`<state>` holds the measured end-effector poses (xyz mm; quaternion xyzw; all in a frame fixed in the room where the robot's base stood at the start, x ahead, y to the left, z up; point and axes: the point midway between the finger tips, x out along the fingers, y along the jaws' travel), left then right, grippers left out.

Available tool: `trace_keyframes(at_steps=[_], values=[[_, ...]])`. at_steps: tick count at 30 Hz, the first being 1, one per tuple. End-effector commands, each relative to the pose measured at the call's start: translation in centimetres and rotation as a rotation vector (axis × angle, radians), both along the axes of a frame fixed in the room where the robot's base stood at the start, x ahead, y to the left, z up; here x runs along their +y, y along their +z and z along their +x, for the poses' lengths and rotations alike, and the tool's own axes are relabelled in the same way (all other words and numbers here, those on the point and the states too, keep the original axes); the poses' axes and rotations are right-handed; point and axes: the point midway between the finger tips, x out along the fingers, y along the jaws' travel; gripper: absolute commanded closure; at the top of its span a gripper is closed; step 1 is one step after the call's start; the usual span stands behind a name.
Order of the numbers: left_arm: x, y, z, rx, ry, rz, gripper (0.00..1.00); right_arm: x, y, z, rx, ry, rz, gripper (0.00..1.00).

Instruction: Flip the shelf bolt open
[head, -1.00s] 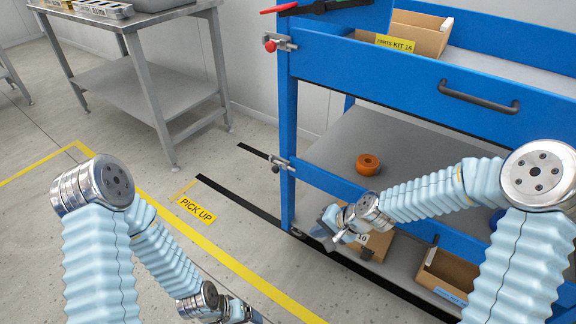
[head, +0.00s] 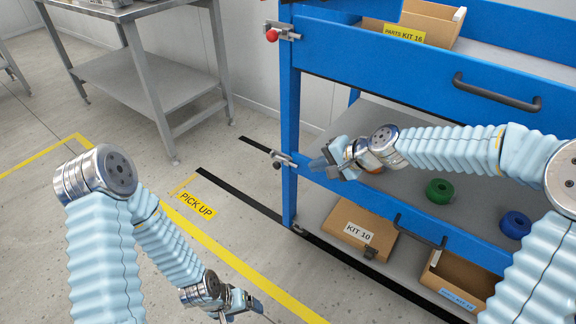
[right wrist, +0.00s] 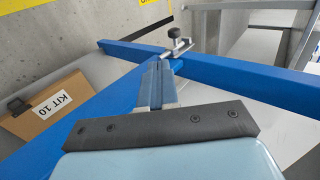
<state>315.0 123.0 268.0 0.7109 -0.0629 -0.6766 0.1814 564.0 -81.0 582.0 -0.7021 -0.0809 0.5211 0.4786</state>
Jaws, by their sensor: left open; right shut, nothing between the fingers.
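A metal bolt with a dark knob (head: 279,162) sits on the blue cart's front left post, at the level of the middle shelf rail. It also shows in the right wrist view (right wrist: 177,42), just beyond my fingertips. My right gripper (head: 318,164) is shut and empty, a short way right of the bolt, and appears apart from it. In the right wrist view its fingers (right wrist: 157,68) point towards the bolt. A second bolt, with a red knob (head: 272,35), is higher on the same post. My left gripper (head: 250,304) is open, low over the floor, far from the cart.
The blue rail (head: 432,207) runs across the cart's front. Green (head: 439,191) and blue (head: 515,225) rings lie on the shelf; an orange one is mostly behind my right wrist. A KIT 10 box (head: 347,226) stands below. A steel table (head: 148,75) is back left.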

Motion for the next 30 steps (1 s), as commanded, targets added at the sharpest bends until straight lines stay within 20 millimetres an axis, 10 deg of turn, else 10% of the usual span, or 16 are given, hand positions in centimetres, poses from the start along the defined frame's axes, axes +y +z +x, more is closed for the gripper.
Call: trace_keyframes(at_steps=[11, 30], values=[[-0.1, 0.3, 0.0, 0.0, -0.001, -0.001, 0.15, 5.0, -5.2, 3.5, 0.001, 0.004, -0.001, 1.0], [-0.3, 0.8, -0.1, 0.002, -0.005, -0.004, 0.15, 7.8, -6.1, 5.7, -0.001, 0.0, -0.001, 1.0]])
